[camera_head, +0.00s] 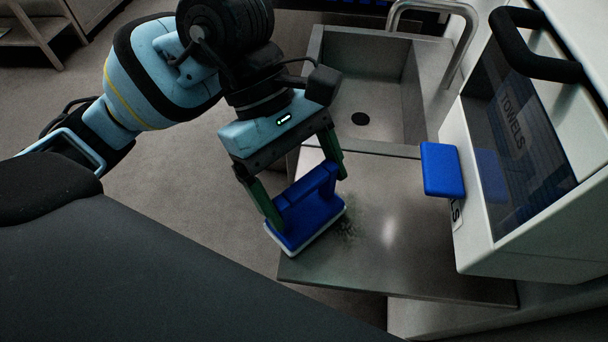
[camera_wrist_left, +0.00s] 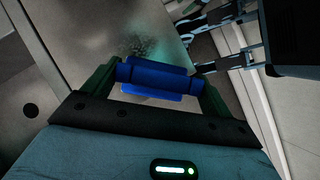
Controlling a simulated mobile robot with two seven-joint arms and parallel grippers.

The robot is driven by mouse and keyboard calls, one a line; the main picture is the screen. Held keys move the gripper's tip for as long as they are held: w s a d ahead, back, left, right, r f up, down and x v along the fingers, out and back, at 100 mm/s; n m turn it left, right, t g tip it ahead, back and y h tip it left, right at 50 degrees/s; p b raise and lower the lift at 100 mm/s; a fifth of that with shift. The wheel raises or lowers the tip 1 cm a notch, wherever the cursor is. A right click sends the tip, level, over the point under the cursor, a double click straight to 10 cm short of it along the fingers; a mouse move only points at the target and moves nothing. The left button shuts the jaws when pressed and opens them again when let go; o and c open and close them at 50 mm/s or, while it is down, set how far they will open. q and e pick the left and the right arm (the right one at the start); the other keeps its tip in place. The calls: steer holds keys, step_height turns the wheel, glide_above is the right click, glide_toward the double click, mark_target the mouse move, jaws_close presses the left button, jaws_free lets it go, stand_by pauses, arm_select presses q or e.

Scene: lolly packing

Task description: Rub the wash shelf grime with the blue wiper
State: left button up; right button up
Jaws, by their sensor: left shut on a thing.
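The blue wiper (camera_head: 307,212) has a blue handle block and a pale pad underneath. My left gripper (camera_head: 301,185) is shut on its handle, one green finger at each end. The wiper is at the left edge of the metal wash shelf (camera_head: 420,220); I cannot tell if its pad touches the surface. The grime (camera_head: 346,229) is a dark speckled patch on the shelf, just right of the wiper. In the left wrist view, the wiper handle (camera_wrist_left: 155,76) lies between the fingers, with the grime (camera_wrist_left: 140,45) beyond it. My right gripper is not in view.
A sink basin (camera_head: 365,85) with a dark drain and a curved faucet (camera_head: 440,12) adjoins the shelf at the back. A white towel dispenser (camera_head: 535,262) with a blue block (camera_head: 442,169) on its side stands at the right. The shelf's middle is clear.

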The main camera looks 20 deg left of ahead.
arm_select(q)
steer(key=shift+f+b, duration=0.35)
steer(key=shift+f, duration=0.1)
steer(key=shift+w+d+r, duration=0.1)
steer(key=shift+w+d, duration=0.15)
steer(key=shift+d, duration=0.6)
steer(key=shift+w+d, duration=0.25)
steer(key=shift+d, duration=0.6)
steer(key=shift+w+d+b, duration=0.15)
steer(key=shift+w+d, duration=0.05)
steer(key=shift+d, duration=0.6)
steer(key=shift+w+d+b, duration=0.15)
steer(key=shift+w+d, duration=0.05)
steer(key=shift+d, duration=0.6)
